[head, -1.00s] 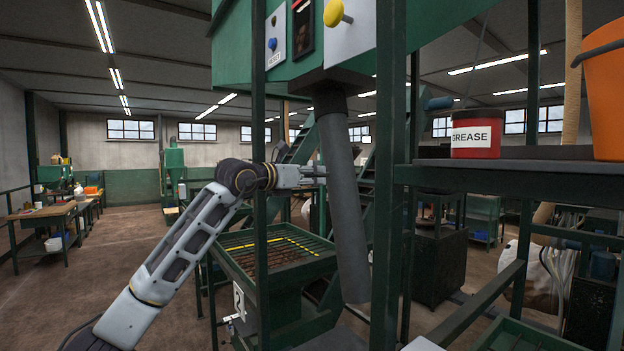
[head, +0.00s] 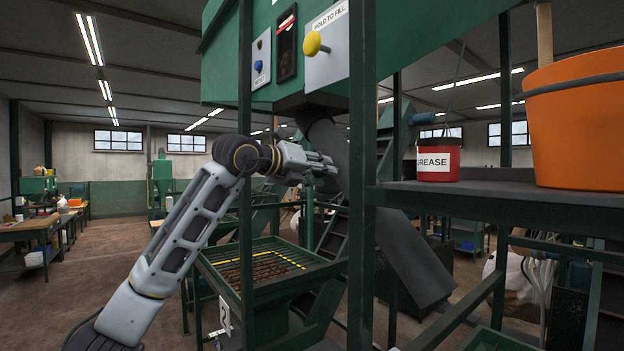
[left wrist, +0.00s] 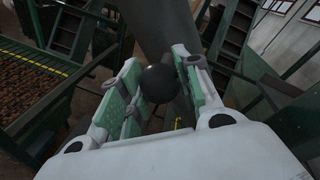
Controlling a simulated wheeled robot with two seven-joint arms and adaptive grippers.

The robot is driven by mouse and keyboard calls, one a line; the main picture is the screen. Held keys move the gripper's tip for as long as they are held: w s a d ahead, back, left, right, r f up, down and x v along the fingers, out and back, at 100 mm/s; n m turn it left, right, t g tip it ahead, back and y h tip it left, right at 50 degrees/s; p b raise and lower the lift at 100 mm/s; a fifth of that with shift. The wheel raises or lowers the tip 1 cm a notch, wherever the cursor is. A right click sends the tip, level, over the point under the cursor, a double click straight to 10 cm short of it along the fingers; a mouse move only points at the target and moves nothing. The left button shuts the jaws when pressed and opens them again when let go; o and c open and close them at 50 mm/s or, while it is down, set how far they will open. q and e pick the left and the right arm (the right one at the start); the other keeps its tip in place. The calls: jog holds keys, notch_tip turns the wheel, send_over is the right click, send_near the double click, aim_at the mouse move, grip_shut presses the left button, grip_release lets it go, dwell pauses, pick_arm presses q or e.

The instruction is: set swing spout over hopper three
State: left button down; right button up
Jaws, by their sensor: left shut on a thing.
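The swing spout is a long dark grey tube (head: 412,268) hanging from the green machine. It slants down to the right, passing behind a green post, with its lower end right of that post. My left gripper (head: 326,172) is at the spout's upper part. In the left wrist view the fingers (left wrist: 160,92) are shut on a dark round knob (left wrist: 159,84), with the grey spout (left wrist: 165,28) just beyond it. A green hopper (head: 222,280) with a grate, a yellow line and a numbered label, seemingly 2, stands below left. I cannot pick out a hopper marked three. My right gripper is not in view.
Green upright posts (head: 362,250) stand close in front of the spout. A shelf (head: 470,205) at right holds a red grease tin (head: 438,160) and an orange bucket (head: 580,120). A yellow button (head: 314,44) is on the machine panel above. A green tray edge (head: 500,341) shows at bottom right.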

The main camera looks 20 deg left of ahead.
pick_arm(q)
jog(key=shift+s+d+r, duration=0.35)
jog(key=shift+d+r, duration=0.15)
jog(key=shift+r, duration=0.1)
jog(key=shift+s+d+r+n, duration=0.1)
jog(key=shift+s+r+n, duration=0.05)
jog(key=shift+r+n, duration=0.15)
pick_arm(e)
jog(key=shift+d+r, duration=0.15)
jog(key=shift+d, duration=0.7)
pick_arm(q)
jog(key=c, duration=1.4)
grip_release()
jog(key=o, duration=0.4)
jog(key=shift+d, duration=0.15)
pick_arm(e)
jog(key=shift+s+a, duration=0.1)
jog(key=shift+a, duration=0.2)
pick_arm(q)
jog(key=shift+a+f, duration=0.1)
jog(key=shift+a, duration=0.15)
jog(key=shift+v, duration=5.9)
